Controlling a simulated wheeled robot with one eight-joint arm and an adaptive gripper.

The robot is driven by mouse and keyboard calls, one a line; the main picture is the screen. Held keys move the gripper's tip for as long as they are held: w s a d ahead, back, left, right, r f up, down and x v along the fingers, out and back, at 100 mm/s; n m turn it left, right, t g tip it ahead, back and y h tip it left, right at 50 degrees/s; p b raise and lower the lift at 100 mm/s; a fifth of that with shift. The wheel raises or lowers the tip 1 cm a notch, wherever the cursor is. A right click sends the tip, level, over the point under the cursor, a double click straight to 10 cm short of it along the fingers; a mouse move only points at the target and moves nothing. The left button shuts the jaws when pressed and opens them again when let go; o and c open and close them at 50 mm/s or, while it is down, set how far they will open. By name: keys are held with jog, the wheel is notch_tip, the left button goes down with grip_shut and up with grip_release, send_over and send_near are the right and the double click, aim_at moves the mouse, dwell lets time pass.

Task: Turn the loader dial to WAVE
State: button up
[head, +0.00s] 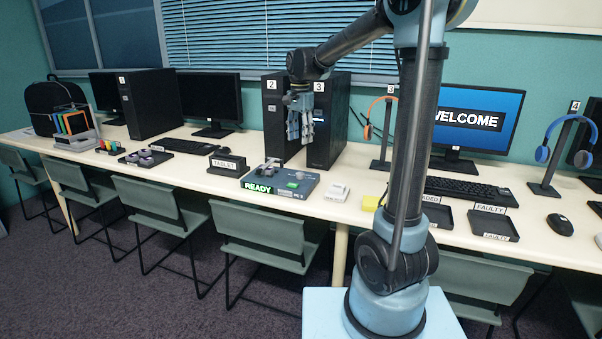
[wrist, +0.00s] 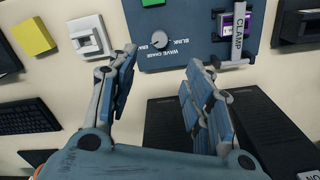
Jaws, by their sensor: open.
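The loader (head: 310,183) is a blue-grey box on the table with a lit READY display (head: 258,188). Its grey round dial (wrist: 160,40) shows in the wrist view beyond my fingertips, with labels for BLINK, WAVE and CHASE beside it, upside down in this view. I cannot tell which label the dial points to. A clamp (wrist: 237,35) with a purple part stands on the loader to the right of the dial there. My gripper (head: 300,138) is open and empty above and behind the loader; in the wrist view its fingers (wrist: 163,62) are spread, apart from the dial.
Black computer towers (head: 325,145) stand close behind my gripper. A white switch box (head: 336,191) and a yellow block (head: 371,203) lie right of the loader. Labelled trays (head: 494,222) are farther right, past my arm.

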aim_at(301, 173)
notch_tip(301, 173, down, 14)
jog(key=shift+f, duration=0.25)
dwell(0.3)
jog(key=shift+c, duration=0.2)
jog(key=c, duration=1)
jog(key=shift+d, duration=0.15)
jog(key=shift+c, duration=0.2)
